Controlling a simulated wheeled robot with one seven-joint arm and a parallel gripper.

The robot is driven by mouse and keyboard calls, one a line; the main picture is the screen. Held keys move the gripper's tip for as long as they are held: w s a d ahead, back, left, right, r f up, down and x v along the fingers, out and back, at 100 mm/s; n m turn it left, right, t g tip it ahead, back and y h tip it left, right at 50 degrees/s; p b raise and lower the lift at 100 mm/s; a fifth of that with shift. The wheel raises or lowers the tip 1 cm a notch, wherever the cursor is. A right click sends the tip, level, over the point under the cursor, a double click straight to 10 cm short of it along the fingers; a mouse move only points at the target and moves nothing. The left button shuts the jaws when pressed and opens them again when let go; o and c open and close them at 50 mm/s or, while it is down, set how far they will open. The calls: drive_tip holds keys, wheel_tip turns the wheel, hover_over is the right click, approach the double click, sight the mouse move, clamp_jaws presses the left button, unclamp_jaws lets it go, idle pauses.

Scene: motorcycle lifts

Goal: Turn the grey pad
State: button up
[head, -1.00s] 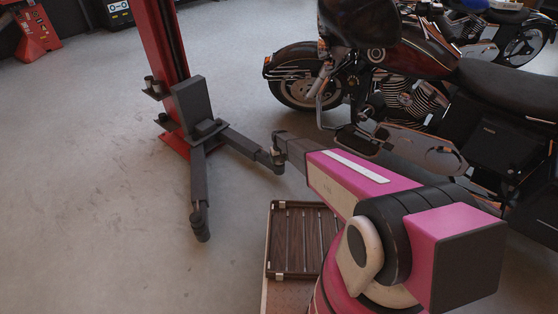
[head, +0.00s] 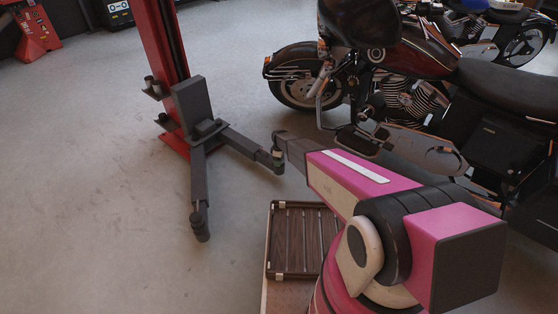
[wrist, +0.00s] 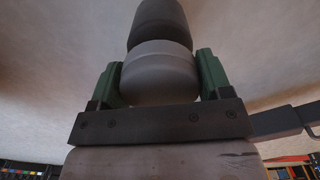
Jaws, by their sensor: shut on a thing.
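The grey pad (wrist: 157,75) is a short round cylinder in the middle of the wrist view, with a darker cylinder (wrist: 158,24) right beyond it. My gripper (wrist: 160,78) has its two green fingers closed on opposite sides of the pad. In the head view my gripper (head: 278,158) is at the end of the dark lift arm (head: 245,146) that points right. The pad is too small there to make out clearly.
A red lift post (head: 163,55) stands to the left, with a second lift arm (head: 199,185) reaching forward. A dark red motorcycle (head: 415,85) stands to the right, close beyond my arm. A slatted brown case (head: 274,238) is at the front. The floor at left is clear.

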drive_tip(key=n, duration=0.7)
drive_tip(key=shift+f, duration=0.15)
drive_tip(key=n, duration=0.4)
drive_tip(key=shift+n, duration=2.1)
idle(0.9)
drive_tip(key=o, duration=0.9)
drive_tip(key=shift+r, duration=0.2)
wheel_tip(320, 180, up, 10)
drive_tip(key=shift+r, duration=0.25)
